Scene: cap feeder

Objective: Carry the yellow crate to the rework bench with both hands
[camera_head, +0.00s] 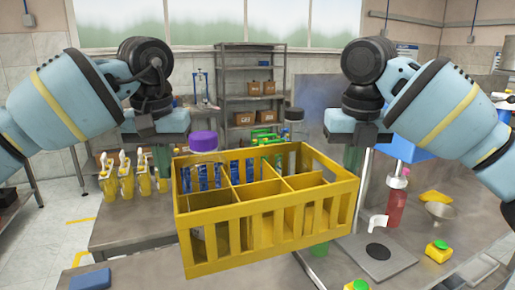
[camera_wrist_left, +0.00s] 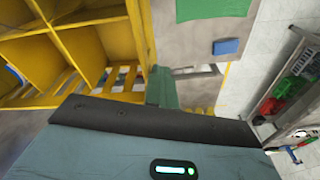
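The yellow crate (camera_head: 270,232) is at the centre of the head view, slightly tilted in the picture, and looks raised above the work surfaces. It has several compartments; blue items (camera_head: 205,178) show at its back left, and the front compartments look empty. My left gripper (camera_head: 162,162) is at the crate's left end and my right gripper (camera_head: 353,158) at its right end. Both appear closed on its end walls, though the fingertips are partly hidden. In the left wrist view, a green finger (camera_wrist_left: 161,88) meets the crate's rim (camera_wrist_left: 144,35).
A grey table (camera_head: 125,225) at left holds several yellow-based bottles (camera_head: 125,180). At right a bench (camera_head: 440,260) carries a red pump bottle (camera_head: 396,200), a metal funnel (camera_head: 440,210) and yellow-green buttons (camera_head: 438,251). A shelf (camera_head: 252,60) with boxes stands behind. A blue item (camera_head: 91,279) lies front left.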

